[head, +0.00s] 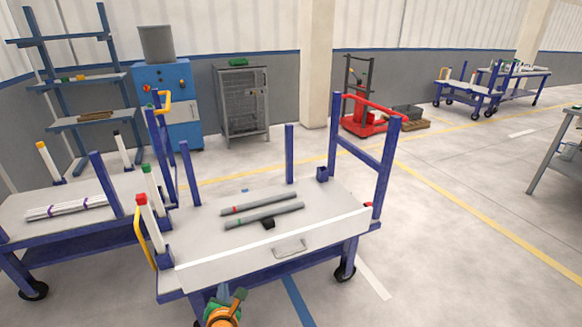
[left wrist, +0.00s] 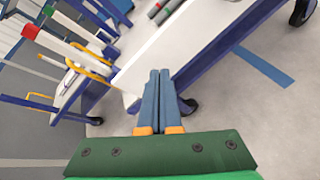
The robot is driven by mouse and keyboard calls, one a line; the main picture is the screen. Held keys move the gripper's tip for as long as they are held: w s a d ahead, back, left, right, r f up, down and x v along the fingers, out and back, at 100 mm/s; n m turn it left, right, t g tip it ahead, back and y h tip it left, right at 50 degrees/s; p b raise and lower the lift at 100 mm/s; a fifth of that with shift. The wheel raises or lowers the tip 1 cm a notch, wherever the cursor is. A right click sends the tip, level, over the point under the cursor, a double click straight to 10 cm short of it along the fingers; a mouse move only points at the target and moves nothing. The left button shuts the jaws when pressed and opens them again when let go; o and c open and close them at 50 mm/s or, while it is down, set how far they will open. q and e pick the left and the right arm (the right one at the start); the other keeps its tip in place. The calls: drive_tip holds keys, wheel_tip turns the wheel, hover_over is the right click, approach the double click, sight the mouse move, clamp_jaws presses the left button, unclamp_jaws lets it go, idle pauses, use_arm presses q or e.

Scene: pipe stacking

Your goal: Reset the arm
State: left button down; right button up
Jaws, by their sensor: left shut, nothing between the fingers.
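Two grey pipes lie side by side on the blue-framed cart (head: 190,232) in the head view. The rear pipe (head: 260,204) has a red band and the front pipe (head: 265,216) a green band. My left gripper (head: 222,291) is low in the head view, in front of the cart and apart from the pipes. In the left wrist view its two blue-grey fingers (left wrist: 159,75) are together with nothing between them. The ends of the pipes (left wrist: 163,10) show at the top of that view. My right gripper is not in view.
A second cart (head: 20,210) with a bundle of white pipes (head: 66,207) stands at the left. Upright posts rise from the cart corners. A blue cabinet (head: 180,115) and a red pallet truck (head: 362,125) stand behind.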

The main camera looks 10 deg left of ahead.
use_arm(q)
drive_tip(key=s+d+f+m+g+h+p, duration=0.2)
drive_tip(key=s+d+f+m, duration=0.25)
drive_tip(key=s+m, duration=0.35)
drive_tip(key=s+d+f+m+g+h+p, duration=0.1)
drive_tip(key=s+d+f+m+h, duration=0.2)
drive_tip(key=s+f+m, duration=0.5)
drive_tip(key=s+f+m+g+p, duration=0.2)
drive_tip(key=s+m+g, duration=0.5)
drive_tip(key=s+m, duration=1.3)
drive_tip(key=s+p, duration=0.1)
drive_tip(key=s, duration=0.5)
drive_tip(key=shift+s+d+f+m+g, duration=0.15)
drive_tip(key=shift+f+m+g, duration=0.15)
drive_tip(key=shift+f+g, duration=0.1)
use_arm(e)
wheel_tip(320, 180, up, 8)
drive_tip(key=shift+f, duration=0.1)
